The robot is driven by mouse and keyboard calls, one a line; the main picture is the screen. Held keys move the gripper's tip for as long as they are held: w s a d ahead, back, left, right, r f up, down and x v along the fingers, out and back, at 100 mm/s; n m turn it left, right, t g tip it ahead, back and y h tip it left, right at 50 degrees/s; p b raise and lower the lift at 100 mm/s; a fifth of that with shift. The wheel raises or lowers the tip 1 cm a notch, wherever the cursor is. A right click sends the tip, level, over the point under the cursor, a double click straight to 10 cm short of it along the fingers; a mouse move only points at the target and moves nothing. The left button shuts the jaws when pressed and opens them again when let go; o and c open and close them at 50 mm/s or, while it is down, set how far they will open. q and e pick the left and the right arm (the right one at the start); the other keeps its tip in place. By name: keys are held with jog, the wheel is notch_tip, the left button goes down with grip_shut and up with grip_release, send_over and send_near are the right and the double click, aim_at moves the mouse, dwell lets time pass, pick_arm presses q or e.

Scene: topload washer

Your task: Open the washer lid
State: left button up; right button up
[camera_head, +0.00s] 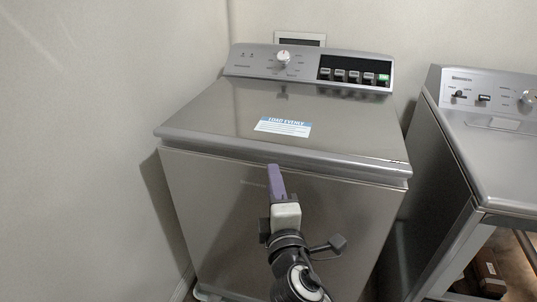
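The washer (258,220) stands in the middle of the view with a grey metal body. Its lid (215,115) is down and flat, with a blue and white "LOAD EVENLY" label on it. My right gripper (275,178) has purple fingers and is in front of the washer, its tips just below the lid's front edge, near the middle. I cannot tell whether the tips touch the edge. The fingers line up as one purple shape, so their opening is hidden. My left gripper is not in view.
The washer's control panel (305,67) with a knob and several buttons rises behind the lid. A second grey machine (500,150) stands to the right, across a narrow dark gap. A bare wall (80,130) is close on the left.

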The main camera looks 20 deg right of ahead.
aim_at(268, 153)
jog(key=w, duration=0.3)
jog(key=w+d, duration=0.1)
jog(key=w, duration=0.2)
jog(key=w+d, duration=0.1)
jog(key=w, duration=0.3)
jog(key=shift+w+r+p, duration=0.1)
jog(key=shift+r+p, duration=0.15)
jog(key=shift+p, duration=0.05)
grip_shut()
